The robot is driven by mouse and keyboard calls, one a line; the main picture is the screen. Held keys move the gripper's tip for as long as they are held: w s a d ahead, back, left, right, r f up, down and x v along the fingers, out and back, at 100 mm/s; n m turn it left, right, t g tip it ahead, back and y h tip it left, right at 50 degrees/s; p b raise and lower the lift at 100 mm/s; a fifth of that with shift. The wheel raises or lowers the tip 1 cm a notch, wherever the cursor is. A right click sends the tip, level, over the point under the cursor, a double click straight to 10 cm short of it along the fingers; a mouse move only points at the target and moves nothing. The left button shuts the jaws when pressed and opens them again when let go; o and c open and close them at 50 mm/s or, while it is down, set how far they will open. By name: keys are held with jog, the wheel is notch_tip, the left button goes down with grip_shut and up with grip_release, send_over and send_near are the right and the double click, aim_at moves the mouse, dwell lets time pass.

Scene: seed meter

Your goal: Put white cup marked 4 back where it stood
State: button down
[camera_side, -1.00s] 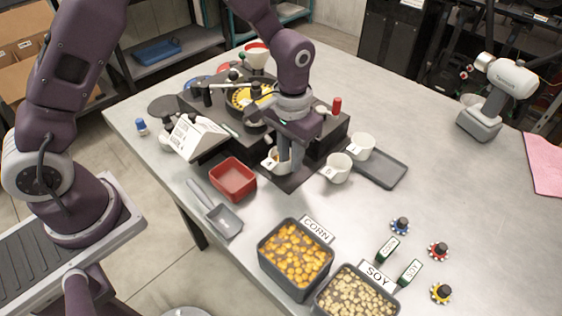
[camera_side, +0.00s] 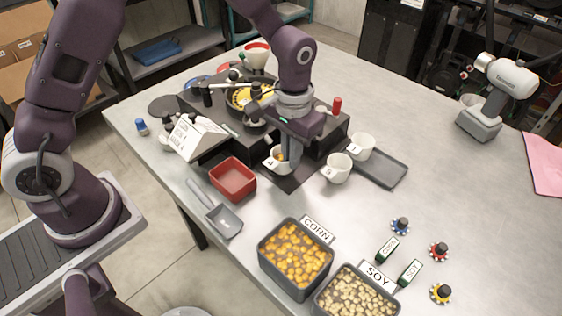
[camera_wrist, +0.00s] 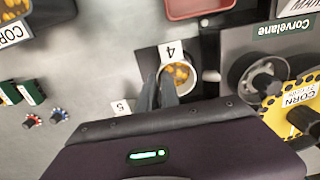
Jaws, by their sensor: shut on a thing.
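The white cup marked 4 (camera_side: 272,160) is in my gripper (camera_side: 289,163), in front of the black seed meter (camera_side: 240,125) and over the dark mat (camera_side: 291,183). In the wrist view, the cup (camera_wrist: 192,80) shows its 4 label, and yellow-orange kernels are inside. My fingers (camera_wrist: 160,88) are closed on its side wall. Whether its base touches the mat is hard to tell. The white cup marked 5 (camera_side: 338,171) and another white cup (camera_side: 361,147) stand to the right, at the grey tray (camera_side: 388,174).
A red bin (camera_side: 233,180) and a grey scoop (camera_side: 222,218) lie to the left. Bins of corn (camera_side: 290,285) and soy (camera_side: 318,304) stand in front. A red-topped knob (camera_side: 337,107) rises from the meter's right end.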

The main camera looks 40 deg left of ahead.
jog(key=shift+d+r, duration=0.2)
jog(key=shift+d, duration=0.1)
jog(key=shift+r, duration=0.1)
jog(key=shift+a+r, duration=0.1)
jog(key=shift+r, duration=1.3)
jog(key=shift+r, duration=0.1)
jog(key=shift+r, duration=1.4)
